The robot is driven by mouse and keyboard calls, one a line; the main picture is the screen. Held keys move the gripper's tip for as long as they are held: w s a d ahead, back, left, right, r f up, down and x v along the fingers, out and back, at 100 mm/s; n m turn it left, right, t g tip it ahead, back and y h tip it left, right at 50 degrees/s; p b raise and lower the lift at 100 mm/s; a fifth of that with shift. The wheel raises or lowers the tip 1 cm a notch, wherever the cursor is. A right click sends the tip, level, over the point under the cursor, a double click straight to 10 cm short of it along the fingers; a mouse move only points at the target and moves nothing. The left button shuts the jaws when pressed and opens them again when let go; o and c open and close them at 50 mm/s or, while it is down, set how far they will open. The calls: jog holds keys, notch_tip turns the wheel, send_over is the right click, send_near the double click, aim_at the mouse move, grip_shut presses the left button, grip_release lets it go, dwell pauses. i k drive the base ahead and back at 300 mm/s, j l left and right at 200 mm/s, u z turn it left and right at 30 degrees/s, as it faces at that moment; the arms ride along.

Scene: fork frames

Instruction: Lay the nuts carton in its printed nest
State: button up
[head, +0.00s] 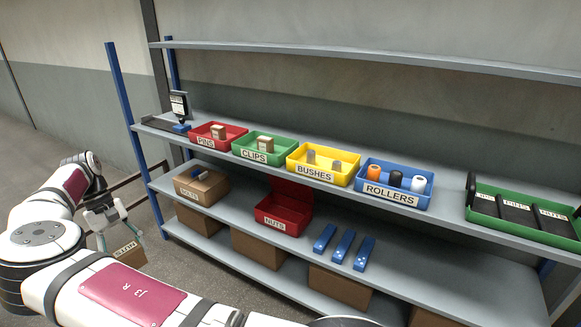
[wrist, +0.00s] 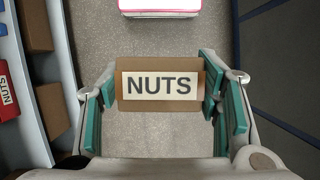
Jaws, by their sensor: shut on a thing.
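The nuts carton (wrist: 160,103) is a small brown box with a white NUTS label. My gripper (wrist: 161,86) is shut on it, with a teal pad against each end, and the label faces the wrist camera. In the head view, the carton (head: 130,254) hangs from my gripper (head: 121,240) at the lower left, over the floor and apart from the shelf. A green tray (head: 481,218) with dark nests stands far right on the upper shelf. Its rightmost label seems to read NUTS; the other labels are too small to read surely.
Red PINS (head: 207,142), green CLIPS (head: 256,156), yellow BUSHES (head: 315,174) and blue ROLLERS (head: 391,196) bins line the upper shelf. Below are a BOLTS box (head: 190,191), a red NUTS bin (head: 275,223) and blue bars (head: 343,246). A blue post (head: 128,115) edges the rack.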

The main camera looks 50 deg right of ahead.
aim_at(558, 228)
jog(key=i+j+z, duration=0.1)
jog(key=z, duration=1.7)
